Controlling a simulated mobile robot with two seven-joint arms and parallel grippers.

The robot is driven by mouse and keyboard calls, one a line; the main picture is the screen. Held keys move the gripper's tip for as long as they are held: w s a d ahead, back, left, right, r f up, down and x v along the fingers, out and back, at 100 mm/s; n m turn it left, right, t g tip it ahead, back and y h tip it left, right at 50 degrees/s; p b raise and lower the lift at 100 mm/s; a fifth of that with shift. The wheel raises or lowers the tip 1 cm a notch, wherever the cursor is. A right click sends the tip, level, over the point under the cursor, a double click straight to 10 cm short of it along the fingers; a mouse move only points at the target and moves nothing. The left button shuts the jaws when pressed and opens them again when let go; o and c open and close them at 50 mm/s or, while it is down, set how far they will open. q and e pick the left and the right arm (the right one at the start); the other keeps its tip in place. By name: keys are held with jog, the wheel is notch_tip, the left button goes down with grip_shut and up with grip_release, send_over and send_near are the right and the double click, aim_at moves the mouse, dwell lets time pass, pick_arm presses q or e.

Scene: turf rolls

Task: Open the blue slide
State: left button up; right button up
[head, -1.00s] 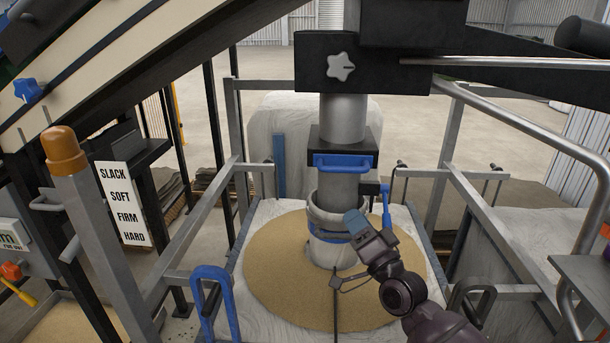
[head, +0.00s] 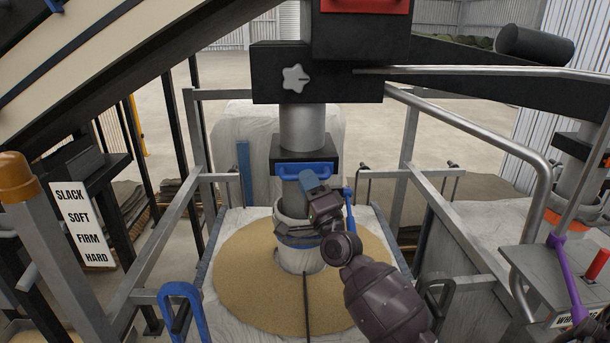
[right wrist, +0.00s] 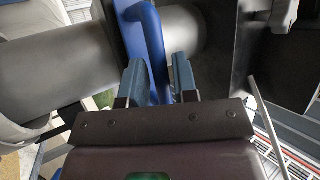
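The blue slide (head: 289,173) shows as a blue bar handle on the front of a black block around the grey vertical pipe. My right gripper (head: 309,179) is right in front of it and covers part of the handle in the head view. In the right wrist view the blue handle (right wrist: 155,40) runs between the two fingers of my right gripper (right wrist: 160,72). The fingers stand apart, one on each side of the bar, with gaps showing. My left gripper is not in view.
Below the pipe is a round sandy patch (head: 240,285) on a pale bag. Metal rails (head: 435,215) frame both sides. A blue lever (head: 348,205) hangs right of the pipe. A blue hoop (head: 181,292) stands at front left, and a firmness sign (head: 83,224) is at left.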

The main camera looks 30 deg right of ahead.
jog(key=shift+x, duration=0.9)
jog(key=c, duration=0.4)
grip_shut()
jog(key=s+a+p, duration=0.4)
jog(key=s+a, duration=0.2)
jog(key=s, duration=0.4)
